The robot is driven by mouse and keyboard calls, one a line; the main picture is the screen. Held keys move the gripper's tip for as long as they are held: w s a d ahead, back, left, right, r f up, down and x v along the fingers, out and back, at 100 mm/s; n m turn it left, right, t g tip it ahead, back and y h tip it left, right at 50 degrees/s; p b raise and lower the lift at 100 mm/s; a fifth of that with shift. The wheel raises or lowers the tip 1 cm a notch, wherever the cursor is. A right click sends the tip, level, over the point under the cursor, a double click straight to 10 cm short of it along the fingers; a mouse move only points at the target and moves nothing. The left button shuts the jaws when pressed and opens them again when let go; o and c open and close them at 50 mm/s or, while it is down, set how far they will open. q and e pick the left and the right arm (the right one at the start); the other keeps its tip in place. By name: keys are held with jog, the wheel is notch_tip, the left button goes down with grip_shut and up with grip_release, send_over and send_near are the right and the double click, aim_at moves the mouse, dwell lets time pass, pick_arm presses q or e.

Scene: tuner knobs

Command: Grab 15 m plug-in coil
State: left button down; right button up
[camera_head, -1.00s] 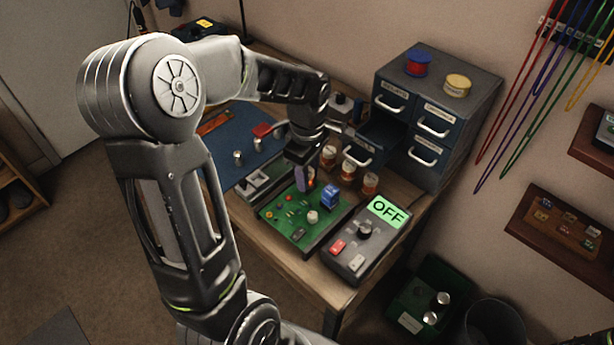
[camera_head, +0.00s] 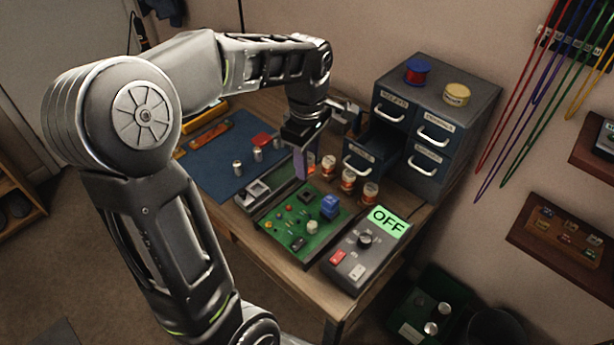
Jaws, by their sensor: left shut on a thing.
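My left gripper (camera_head: 302,163) points down above the back of the green circuit board (camera_head: 290,215). It is shut on a small coil (camera_head: 311,159), mostly hidden by the purple-looking finger; only an orange edge shows. The held coil is clear of the board, and a dark socket (camera_head: 305,196) shows below it. Three coils with orange and white bands stand in a row right of the gripper: a back one (camera_head: 328,166), a middle one (camera_head: 348,179) and a front one (camera_head: 370,192). Their band labels are too small to read. My right gripper is not in view.
A grey control box (camera_head: 352,265) with a green OFF display (camera_head: 388,220) stands right of the board. A blue drawer cabinet (camera_head: 440,95), one drawer (camera_head: 378,142) open, stands behind the coils. A blue mat (camera_head: 215,165) with small parts lies at left.

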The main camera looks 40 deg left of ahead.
pick_arm(q)
jog(key=shift+r, duration=1.25)
